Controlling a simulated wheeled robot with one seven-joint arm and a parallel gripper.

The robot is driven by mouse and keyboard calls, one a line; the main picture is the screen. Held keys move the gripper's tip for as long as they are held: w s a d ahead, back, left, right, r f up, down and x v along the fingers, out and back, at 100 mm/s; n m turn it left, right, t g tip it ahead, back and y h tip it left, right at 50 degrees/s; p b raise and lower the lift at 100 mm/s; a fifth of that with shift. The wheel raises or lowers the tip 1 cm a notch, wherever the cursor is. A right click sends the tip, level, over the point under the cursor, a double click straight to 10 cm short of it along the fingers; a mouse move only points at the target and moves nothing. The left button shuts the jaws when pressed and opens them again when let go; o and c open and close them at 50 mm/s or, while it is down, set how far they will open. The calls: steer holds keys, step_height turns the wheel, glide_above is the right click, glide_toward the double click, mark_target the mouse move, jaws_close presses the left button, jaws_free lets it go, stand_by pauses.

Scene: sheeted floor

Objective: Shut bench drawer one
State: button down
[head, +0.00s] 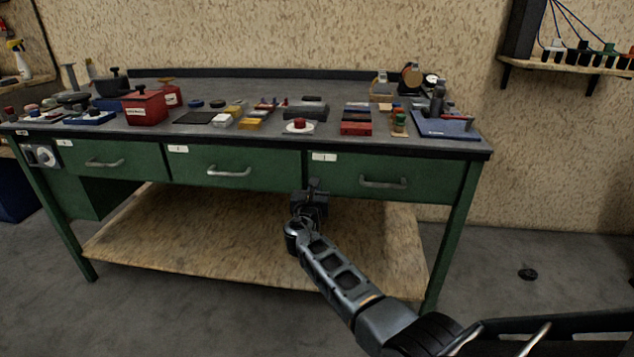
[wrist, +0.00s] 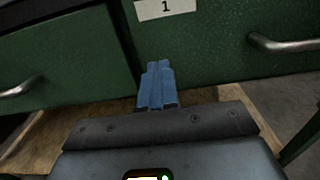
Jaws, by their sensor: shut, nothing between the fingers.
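Bench drawer one (head: 340,180) is the green right-hand drawer, with a metal bar handle (head: 384,183) and a white label (head: 324,157). In the wrist view the label (wrist: 165,9) reads 1 and part of the handle (wrist: 285,44) shows at the right. I cannot tell how far its front stands out from the bench. My gripper (head: 314,184) is shut and empty at the drawer's lower left corner, left of the handle. In the wrist view its blue fingertips (wrist: 157,68) overlap the lower part of the drawer front; contact is unclear.
The middle drawer (head: 200,170) is beside it on the left, with its own handle (head: 229,171). The bench top (head: 330,143) holds red boxes, a blue tray and several small items. A wooden lower shelf (head: 190,235) lies below.

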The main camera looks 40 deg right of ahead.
steer(key=p+v, duration=0.1)
steer(key=v, duration=0.8)
steer(key=shift+s+a+p, duration=0.2)
steer(key=shift+a+p, duration=0.15)
steer(key=shift+p, duration=0.05)
steer(key=shift+f, duration=0.15)
